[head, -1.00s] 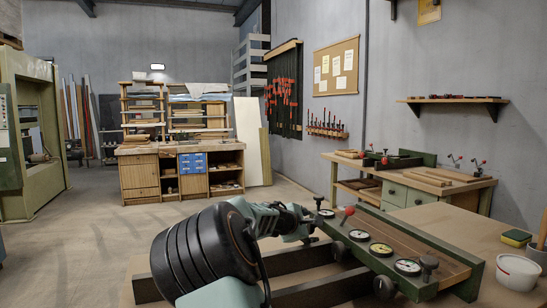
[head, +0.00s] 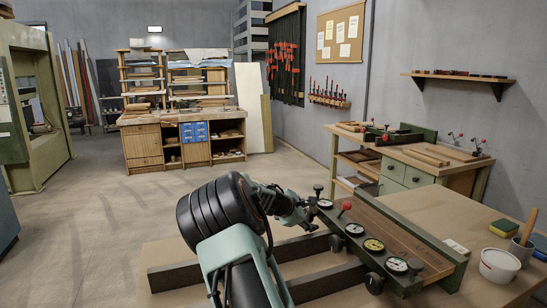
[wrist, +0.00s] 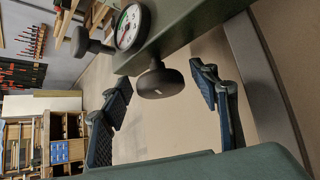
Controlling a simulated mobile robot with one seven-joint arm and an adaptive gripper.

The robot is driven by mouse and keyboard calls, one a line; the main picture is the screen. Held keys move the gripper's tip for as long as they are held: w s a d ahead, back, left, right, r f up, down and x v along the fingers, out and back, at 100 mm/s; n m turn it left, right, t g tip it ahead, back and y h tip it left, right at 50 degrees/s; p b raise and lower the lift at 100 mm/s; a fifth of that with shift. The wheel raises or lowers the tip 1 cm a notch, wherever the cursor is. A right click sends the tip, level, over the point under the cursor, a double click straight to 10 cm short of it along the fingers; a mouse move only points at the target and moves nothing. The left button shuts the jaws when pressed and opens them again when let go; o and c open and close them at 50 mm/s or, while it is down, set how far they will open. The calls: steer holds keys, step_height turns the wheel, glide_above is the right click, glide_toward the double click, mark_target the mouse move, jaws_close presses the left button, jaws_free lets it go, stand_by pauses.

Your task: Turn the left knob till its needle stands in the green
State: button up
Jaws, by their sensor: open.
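The press's green frame (head: 432,250) lies on the table in the head view, with a row of round dials along it. The leftmost dial (head: 325,203) is beside my gripper (head: 308,217), at the frame's left end. In the wrist view, a black knob (wrist: 160,80) stands out from the frame in front of my open fingers (wrist: 163,92), with a gap on either side. I see no contact. A white dial (wrist: 130,27) with a green band is just behind this knob; its needle is too small to read surely. My gripper hides part of this area in the head view.
More black knobs (head: 374,283) line the near side, and a red-headed lever (head: 345,207) stands by the dials. A white pot (head: 499,265) and a sponge (head: 503,228) sit on the table at right. Dark beams (head: 325,281) run below the arm.

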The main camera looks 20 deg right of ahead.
steer(key=shift+r+n+g+p, duration=0.4)
steer(key=shift+g+p, duration=0.3)
steer(key=shift+p, duration=2.35)
